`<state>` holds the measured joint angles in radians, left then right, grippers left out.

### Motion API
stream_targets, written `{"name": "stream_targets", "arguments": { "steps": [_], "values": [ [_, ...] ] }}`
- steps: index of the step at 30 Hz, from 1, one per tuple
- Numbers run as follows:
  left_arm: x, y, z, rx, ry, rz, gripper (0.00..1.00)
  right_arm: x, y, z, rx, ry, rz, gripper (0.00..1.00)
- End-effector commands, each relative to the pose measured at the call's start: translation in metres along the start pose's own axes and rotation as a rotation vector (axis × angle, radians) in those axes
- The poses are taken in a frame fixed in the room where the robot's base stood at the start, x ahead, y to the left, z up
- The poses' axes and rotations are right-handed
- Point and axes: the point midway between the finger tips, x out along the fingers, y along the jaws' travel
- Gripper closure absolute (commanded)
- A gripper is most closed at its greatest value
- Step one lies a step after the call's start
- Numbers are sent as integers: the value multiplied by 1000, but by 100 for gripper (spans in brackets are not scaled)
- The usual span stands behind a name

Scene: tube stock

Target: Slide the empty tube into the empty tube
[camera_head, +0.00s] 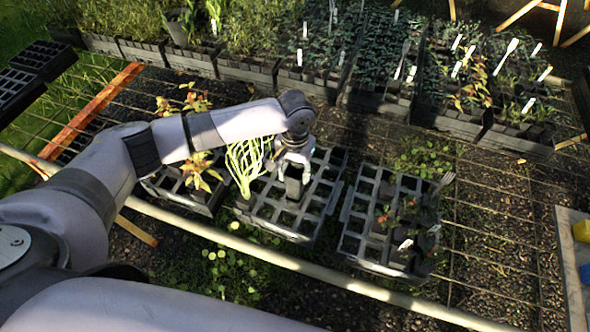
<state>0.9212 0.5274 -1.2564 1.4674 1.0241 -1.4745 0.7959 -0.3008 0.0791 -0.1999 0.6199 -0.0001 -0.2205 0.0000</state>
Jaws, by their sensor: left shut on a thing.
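My left gripper (294,160) is over the middle black tray (330,165) and points down. It is shut on a dark tapered tube (294,188), which hangs upright below the fingers. The tube's lower end is at or just above the tray's cells; I cannot tell whether it is inside one. The middle tray is a grid of dark square openings, most looking empty. I cannot make out a separate second empty tube among them. My right gripper is not in view.
A left tray (202,207) and a right tray (365,258) hold small plants. Crates of seedlings (375,106) line the back. A pale rail (270,257) crosses in front.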

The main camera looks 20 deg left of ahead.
Motion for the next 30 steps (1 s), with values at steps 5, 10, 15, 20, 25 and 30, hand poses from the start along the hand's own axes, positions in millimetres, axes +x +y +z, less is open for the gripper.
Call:
{"name": "stream_targets", "arguments": {
  "steps": [5,10,15,20,25,30],
  "values": [
    [9,0,0,0,0,0,72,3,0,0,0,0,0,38],
    [16,0,0,1,-1,0,72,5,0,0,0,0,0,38],
    [22,0,0,1,-1,0,72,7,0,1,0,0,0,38],
    [29,0,0,-1,-1,0,72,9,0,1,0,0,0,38],
    [36,0,0,-1,-1,0,72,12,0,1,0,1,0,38],
    [42,0,0,0,0,1,72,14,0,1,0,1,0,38]
  ]
}}
